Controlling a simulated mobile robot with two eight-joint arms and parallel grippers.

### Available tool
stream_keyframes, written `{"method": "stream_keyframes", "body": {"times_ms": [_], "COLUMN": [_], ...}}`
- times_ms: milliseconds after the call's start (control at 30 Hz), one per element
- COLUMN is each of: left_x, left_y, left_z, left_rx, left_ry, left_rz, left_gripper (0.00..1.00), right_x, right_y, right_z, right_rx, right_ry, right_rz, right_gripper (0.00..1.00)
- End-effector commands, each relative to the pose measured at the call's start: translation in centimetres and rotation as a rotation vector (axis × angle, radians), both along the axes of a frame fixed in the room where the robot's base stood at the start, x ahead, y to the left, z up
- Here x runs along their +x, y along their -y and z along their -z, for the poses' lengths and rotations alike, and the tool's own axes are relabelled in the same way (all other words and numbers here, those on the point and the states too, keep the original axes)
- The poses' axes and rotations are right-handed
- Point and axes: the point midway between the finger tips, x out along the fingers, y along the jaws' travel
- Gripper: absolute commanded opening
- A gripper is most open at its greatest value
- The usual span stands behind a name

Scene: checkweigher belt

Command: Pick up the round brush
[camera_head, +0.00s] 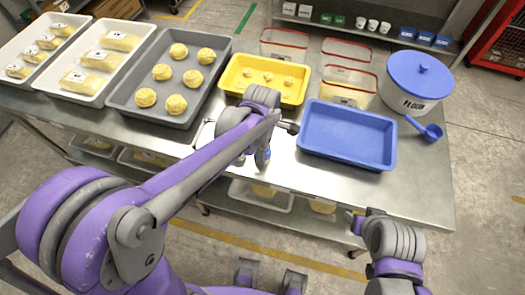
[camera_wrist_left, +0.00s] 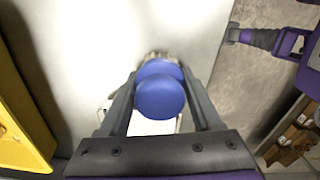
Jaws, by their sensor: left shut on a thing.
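The round brush (camera_wrist_left: 160,98) shows in the left wrist view as a blue rounded handle with pale bristles partly visible behind it. My left gripper (camera_wrist_left: 159,78) has its fingers on either side of the blue handle and is shut on it. In the head view a blue bit of the brush (camera_head: 262,158) shows under my left wrist, near the table's front edge; my arm hides most of it. I cannot tell whether the brush touches the table. My right gripper (camera_head: 357,221) is in front of the table, at the lower right, its jaw opening unclear.
A blue tray (camera_head: 347,158) lies right of my left gripper, a yellow tray (camera_head: 232,88) with dough behind it. A grey tray (camera_head: 122,98) holds dough balls. A white tub (camera_head: 408,102) with blue lid and a blue scoop (camera_head: 431,131) stand at right. A pale item is partly hidden under my left arm.

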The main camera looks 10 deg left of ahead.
Motion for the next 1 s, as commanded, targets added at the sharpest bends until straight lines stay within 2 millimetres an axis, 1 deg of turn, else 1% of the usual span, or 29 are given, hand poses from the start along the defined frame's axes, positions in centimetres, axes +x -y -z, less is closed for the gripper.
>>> {"method": "stream_keyframes", "body": {"times_ms": [167,267,367,467,600,700,833,1000], "left_x": [0.0,0.0,0.0,0.0,0.0,0.0,0.0,0.0], "left_y": [0.0,0.0,0.0,0.0,0.0,0.0,0.0,0.0], "left_z": [-0.1,-0.7,-1.9,-3.7,-6.7,-8.3,-9.6,-10.1], "left_rx": [0.0,0.0,0.0,0.0,0.0,0.0,0.0,0.0], "left_ry": [0.0,0.0,0.0,0.0,0.0,0.0,0.0,0.0], "left_rz": [0.0,0.0,0.0,0.0,0.0,0.0,0.0,0.0], "left_gripper": [0.09,0.09,0.09,0.09,0.09,0.09,0.09,0.09], "right_x": [0.0,0.0,0.1,0.1,0.2,0.2,0.3,0.3], "right_y": [0.0,0.0,0.0,0.0,0.0,0.0,0.0,0.0], "right_z": [0.0,-0.1,-0.2,-0.5,-0.7,-0.9,-1.0,-1.0], "right_rx": [0.0,0.0,0.0,0.0,0.0,0.0,0.0,0.0], "right_ry": [0.0,0.0,0.001,0.002,0.004,0.005,0.005,0.005], "right_rz": [0.0,0.0,0.0,0.0,0.0,0.0,0.0,0.0], "right_gripper": [0.5,0.5,0.5,0.5,0.5,0.5,0.5,0.5]}}
